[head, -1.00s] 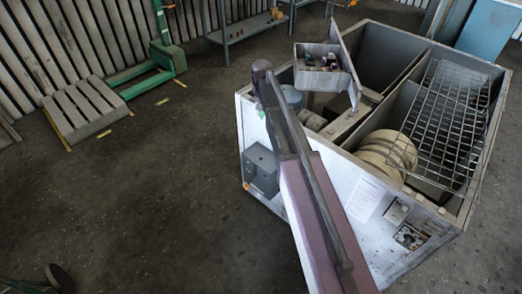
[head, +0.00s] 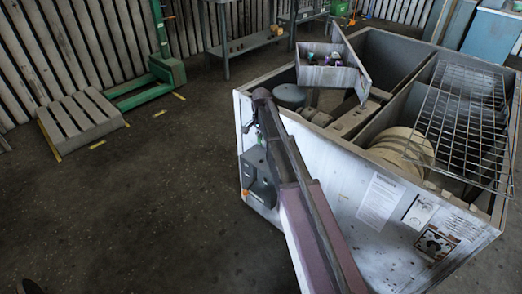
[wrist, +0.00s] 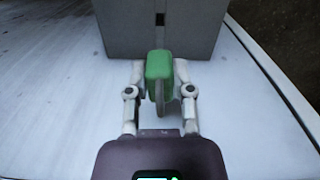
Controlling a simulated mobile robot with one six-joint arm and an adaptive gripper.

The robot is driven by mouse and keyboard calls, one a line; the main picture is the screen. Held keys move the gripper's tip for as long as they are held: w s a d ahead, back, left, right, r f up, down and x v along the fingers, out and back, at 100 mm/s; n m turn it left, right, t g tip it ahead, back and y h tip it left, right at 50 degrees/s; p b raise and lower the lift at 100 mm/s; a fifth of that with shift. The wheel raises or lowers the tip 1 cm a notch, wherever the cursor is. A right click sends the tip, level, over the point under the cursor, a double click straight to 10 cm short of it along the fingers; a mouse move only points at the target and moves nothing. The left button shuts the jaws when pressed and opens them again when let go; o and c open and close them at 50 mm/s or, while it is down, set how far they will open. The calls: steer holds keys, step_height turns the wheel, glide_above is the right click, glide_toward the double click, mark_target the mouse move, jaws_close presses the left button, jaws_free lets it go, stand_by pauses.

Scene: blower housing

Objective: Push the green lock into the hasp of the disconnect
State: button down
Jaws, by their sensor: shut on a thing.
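My gripper (wrist: 160,88) is shut on the green lock (wrist: 159,66), which sits upright between the two fingers in the wrist view. A grey part of the lock shows below its green body. The grey disconnect box (wrist: 120,35) stands just beyond the lock, with a small dark slot (wrist: 160,19) in its face above the lock. I cannot tell whether the lock touches the box. In the head view the disconnect (head: 257,165) is on the white housing panel, left of my arm. My arm hides most of the gripper and the lock there.
The white panel (head: 340,185) carries a paper label (head: 380,201) and a dial (head: 436,243). The open housing holds a wire rack (head: 460,115) and round cream parts (head: 402,150).

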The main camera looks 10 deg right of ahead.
steer(key=shift+f+m+b, duration=0.4)
steer(key=shift+f+b, duration=0.15)
steer(key=shift+f, duration=0.45)
steer(key=shift+f, duration=0.15)
steer(key=b, duration=0.6)
glide_above(261, 157)
steer(key=s, duration=0.3)
steer(key=f, duration=0.5)
steer(key=shift+w+a+f, duration=0.2)
steer(key=shift+a+f, duration=0.05)
steer(key=shift+a+f, duration=0.1)
steer(key=shift+f, duration=0.1)
steer(key=shift+f+b, duration=1.35)
steer(key=shift+b, duration=0.1)
stand_by(1.2)
steer(key=shift+c, duration=2)
jaws_free()
